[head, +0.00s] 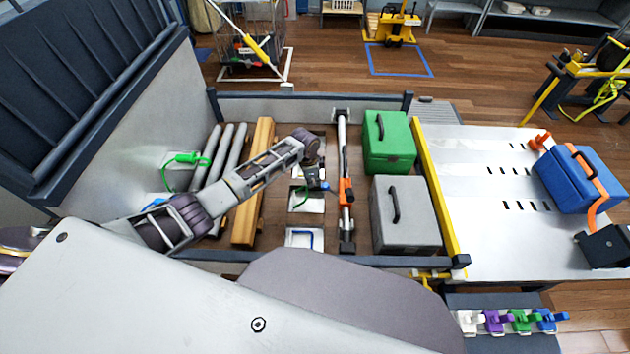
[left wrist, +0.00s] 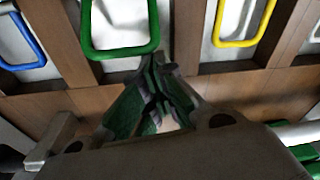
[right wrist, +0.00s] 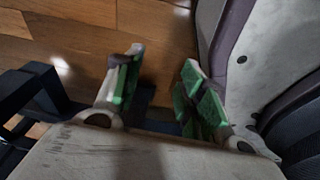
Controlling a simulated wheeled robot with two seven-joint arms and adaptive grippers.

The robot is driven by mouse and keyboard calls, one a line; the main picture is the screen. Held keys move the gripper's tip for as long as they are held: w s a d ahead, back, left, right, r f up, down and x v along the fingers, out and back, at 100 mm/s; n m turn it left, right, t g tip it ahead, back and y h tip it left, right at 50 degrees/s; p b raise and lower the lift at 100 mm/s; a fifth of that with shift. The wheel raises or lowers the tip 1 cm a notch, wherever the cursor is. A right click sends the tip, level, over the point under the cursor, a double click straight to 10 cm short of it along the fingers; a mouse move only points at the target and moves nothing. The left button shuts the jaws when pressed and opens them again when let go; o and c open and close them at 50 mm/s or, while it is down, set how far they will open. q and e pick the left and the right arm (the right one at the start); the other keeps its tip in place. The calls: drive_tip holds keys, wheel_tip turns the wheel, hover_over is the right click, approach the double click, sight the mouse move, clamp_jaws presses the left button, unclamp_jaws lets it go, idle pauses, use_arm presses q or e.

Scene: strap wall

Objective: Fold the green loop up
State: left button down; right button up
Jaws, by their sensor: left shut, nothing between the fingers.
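The green loop (left wrist: 120,53) is a rounded U-shaped bar over a pale plate, seen large in the left wrist view. It shows small in the head view (head: 303,199), partly hidden by my left gripper. My left gripper (head: 318,186) is shut and empty, pointing down over the floor strip beside the loop. In the left wrist view its green-padded fingertips (left wrist: 157,65) appear close to the loop's lower right corner; whether they touch cannot be told. My right gripper (right wrist: 165,75) is open and empty above the wooden floor, outside the head view.
A blue loop (left wrist: 42,55) and a yellow loop (left wrist: 243,42) flank the green one. An orange and white bar (head: 346,190), a grey case (head: 410,225) and a green case (head: 388,150) stand to the right. Wooden beams (head: 250,215) and grey pipes lie left, under my arm.

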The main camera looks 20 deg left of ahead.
use_arm(q)
drive_tip(key=shift+s+a+r+t+h+p, duration=0.25)
drive_tip(key=shift+a+r+h+p, duration=0.2)
drive_tip(key=shift+a+h, duration=0.3)
drive_tip(key=shift+s+a+r+t+h+p, duration=0.2)
drive_tip(key=shift+a+r+h+p, duration=0.15)
drive_tip(key=shift+a+h+p, duration=0.25)
drive_tip(key=shift+s+a+r+t+h+p, duration=0.15)
drive_tip(key=shift+a+r+t+h+p, duration=0.2)
drive_tip(key=shift+a+h, duration=0.45)
drive_tip(key=shift+r, duration=0.15)
drive_tip(key=shift+s+a+r, duration=0.15)
drive_tip(key=shift+s+a, duration=0.1)
drive_tip(key=shift+a, duration=0.5)
drive_tip(key=shift+s+a+p, duration=0.1)
drive_tip(key=shift+a+p, duration=0.25)
drive_tip(key=shift+a, duration=0.1)
use_arm(e)
drive_tip(key=s+d, duration=0.4)
drive_tip(key=s, duration=0.3)
drive_tip(key=shift+s+d+f+g, duration=0.2)
drive_tip(key=shift+g, duration=0.2)
use_arm(q)
drive_tip(key=shift+a, duration=0.1)
use_arm(e)
drive_tip(key=shift+w, duration=0.4)
drive_tip(key=shift+r, duration=0.1)
